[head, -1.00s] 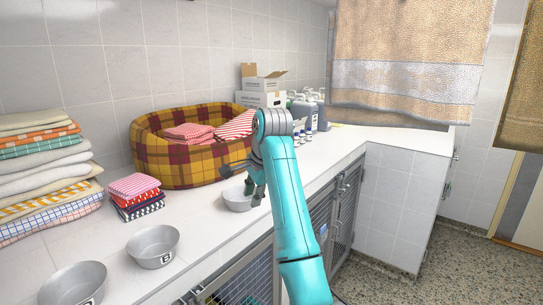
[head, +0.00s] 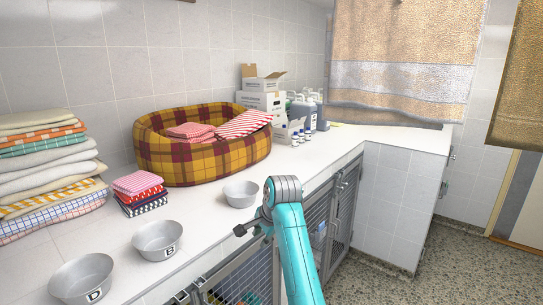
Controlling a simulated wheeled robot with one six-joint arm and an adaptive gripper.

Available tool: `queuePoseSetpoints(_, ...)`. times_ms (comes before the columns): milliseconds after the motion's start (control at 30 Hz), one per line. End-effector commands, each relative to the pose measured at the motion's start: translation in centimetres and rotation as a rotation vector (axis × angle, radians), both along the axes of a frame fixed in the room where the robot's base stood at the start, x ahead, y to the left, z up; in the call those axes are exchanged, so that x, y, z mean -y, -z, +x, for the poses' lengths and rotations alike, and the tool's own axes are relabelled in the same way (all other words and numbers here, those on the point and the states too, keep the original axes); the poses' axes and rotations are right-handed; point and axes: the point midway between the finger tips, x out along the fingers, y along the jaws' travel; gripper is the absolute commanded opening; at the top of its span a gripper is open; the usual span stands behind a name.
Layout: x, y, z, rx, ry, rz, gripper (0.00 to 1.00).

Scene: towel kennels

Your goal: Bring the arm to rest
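My arm (head: 295,255) is turquoise and rises from the bottom of the head view, with a grey joint at its top. My gripper (head: 238,231) is dark and shows only in part to the left of that joint. It is at the counter's front edge, just below a metal bowl in the picture and apart from it. I see nothing held, but its fingers are too small and hidden to tell open from shut.
The white counter (head: 330,146) carries a plaid pet bed (head: 200,160), folded towels (head: 45,170), small folded cloths (head: 139,193), metal bowls (head: 157,240), bottles (head: 308,112) and boxes (head: 262,88). Wire kennel doors (head: 315,228) are below. Towels (head: 405,55) hang at upper right.

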Motion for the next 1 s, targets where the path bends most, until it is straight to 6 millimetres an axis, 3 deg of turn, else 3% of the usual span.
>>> queuePoseSetpoints(33,0.6,2.6,-0.5,0.009,-0.007,-0.006,0.31)
queuePoseSetpoints(100,1.3,5.7,-1.0,0.039,-0.021,-0.015,0.31)
queuePoseSetpoints(267,3.1,12.2,-2.9,0.108,-0.053,-0.038,0.31)
queuePoseSetpoints(500,6.0,20.6,-7.3,0.210,-0.100,-0.085,0.31)
queuePoseSetpoints(700,8.4,26.3,-12.2,0.294,-0.138,-0.134,0.31)
queuePoseSetpoints(1000,12.0,32.0,-21.1,0.416,-0.194,-0.226,0.31)
